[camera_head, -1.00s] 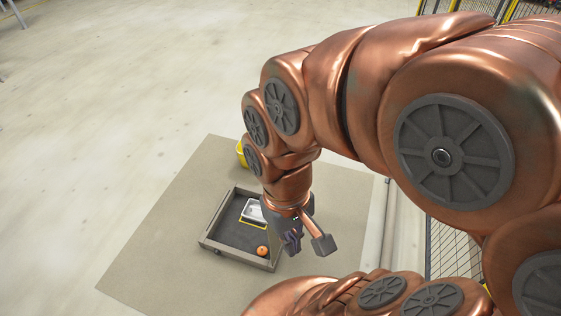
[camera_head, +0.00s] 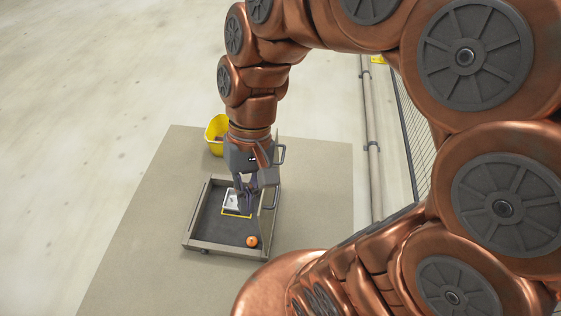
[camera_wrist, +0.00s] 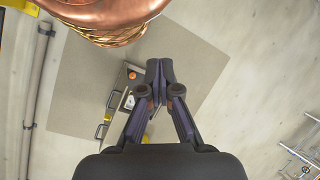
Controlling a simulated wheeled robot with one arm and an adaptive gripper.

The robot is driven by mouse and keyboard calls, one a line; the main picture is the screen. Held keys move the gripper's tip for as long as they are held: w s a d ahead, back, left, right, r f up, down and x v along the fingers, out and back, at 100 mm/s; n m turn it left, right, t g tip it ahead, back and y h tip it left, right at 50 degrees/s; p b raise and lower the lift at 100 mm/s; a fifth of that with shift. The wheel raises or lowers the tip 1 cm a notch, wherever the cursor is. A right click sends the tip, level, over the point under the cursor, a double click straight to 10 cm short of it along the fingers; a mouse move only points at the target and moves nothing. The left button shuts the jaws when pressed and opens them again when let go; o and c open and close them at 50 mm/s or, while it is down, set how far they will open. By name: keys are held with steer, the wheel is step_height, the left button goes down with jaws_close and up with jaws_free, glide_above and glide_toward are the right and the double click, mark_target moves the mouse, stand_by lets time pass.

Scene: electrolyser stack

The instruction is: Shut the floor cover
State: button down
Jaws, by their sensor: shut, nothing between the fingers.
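A shallow grey-framed floor box (camera_head: 194,215) lies on the beige mat, with a dark inside. My gripper (camera_head: 246,193) points down above the box, fingers together and empty. In the wrist view its fingertips (camera_wrist: 160,72) meet and partly hide the box.
A yellow bucket (camera_head: 216,134) stands behind the box. A pipe (camera_head: 369,130) and mesh fence (camera_head: 405,120) run at the right. The left floor is clear.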

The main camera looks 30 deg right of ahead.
steer(key=w+a+f+m+y+b, duration=0.1)
steer(key=w+f+m+y+b, duration=0.15)
steer(key=w+b, duration=0.3)
steer(key=w+a+f+m+y+b, duration=0.1)
steer(key=w+f+m+y+b, duration=0.1)
steer(key=w+f+y+b, duration=0.35)
steer(key=m+t+y+b, duration=0.5)
steer(key=m+t+b, duration=0.4)
steer(key=m+b, duration=0.45)
glide_above(281, 162)
steer(key=s+a, duration=0.4)
steer(key=a, duration=0.3)
step_height(281, 162, down, 21)
steer(key=s+d+f+m+t+h+b, duration=0.35)
steer(key=d+f+m+t+b, duration=0.35)
steer(key=d+f, duration=0.95)
steer(key=shift+n+g+y, duration=0.25)
steer(key=shift+n+g, duration=0.15)
steer(key=shift+g, duration=0.3)
steer(key=b+x, duration=0.3)
steer(key=x, duration=0.3)
steer(key=b+x, duration=0.3)
steer(key=x, duration=0.3)
steer(key=shift+s+a+r, duration=0.1)
steer(key=shift+s+a, duration=0.1)
steer(key=shift+a, duration=0.05)
steer(key=shift+w+a+r, duration=0.1)
steer(key=shift+w+a, duration=0.2)
steer(key=shift+w, duration=0.05)
